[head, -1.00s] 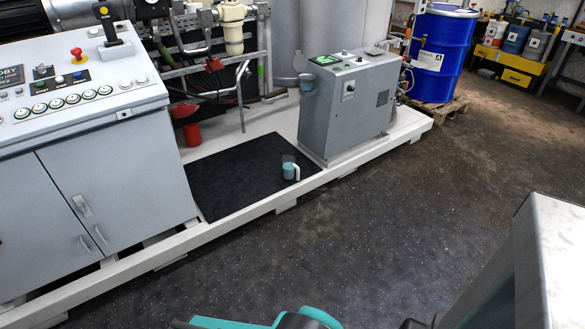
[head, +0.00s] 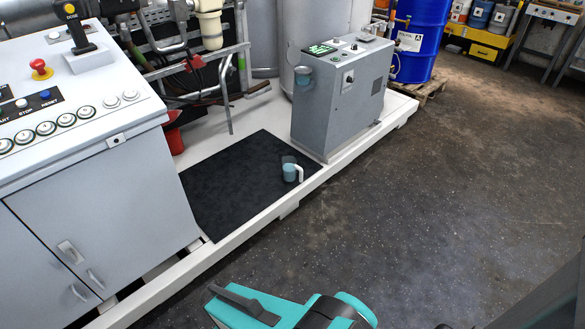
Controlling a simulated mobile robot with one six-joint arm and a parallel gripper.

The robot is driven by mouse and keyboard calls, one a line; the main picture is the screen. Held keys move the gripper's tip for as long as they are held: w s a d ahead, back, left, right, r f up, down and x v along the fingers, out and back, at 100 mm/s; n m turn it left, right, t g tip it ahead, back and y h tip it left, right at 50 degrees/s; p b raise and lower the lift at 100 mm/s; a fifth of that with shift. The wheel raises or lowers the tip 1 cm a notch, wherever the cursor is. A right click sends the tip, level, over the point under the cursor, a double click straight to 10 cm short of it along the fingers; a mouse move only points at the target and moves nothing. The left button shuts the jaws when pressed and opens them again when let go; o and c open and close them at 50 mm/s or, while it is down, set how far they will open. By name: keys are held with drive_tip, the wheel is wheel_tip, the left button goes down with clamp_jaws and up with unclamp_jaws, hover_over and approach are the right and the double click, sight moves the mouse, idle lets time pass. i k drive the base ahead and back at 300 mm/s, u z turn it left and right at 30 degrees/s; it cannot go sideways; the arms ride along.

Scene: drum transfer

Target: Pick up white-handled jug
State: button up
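My teal and dark arm shows at the bottom of the head view, well short of the jug. No gripper fingers can be made out, so the gripper's opening is not shown. Nothing touches the jug.
The mat lies on a white raised platform (head: 262,222) with a front edge. A grey control cabinet (head: 110,210) stands left, and a grey control box (head: 340,100) stands behind the jug. A blue drum (head: 420,40) is at the back. The dark floor (head: 430,190) in front is clear.

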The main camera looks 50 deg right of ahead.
sight(293, 171)
drive_tip(key=z, duration=0.35)
drive_tip(key=i, duration=0.85)
drive_tip(key=z, duration=0.25)
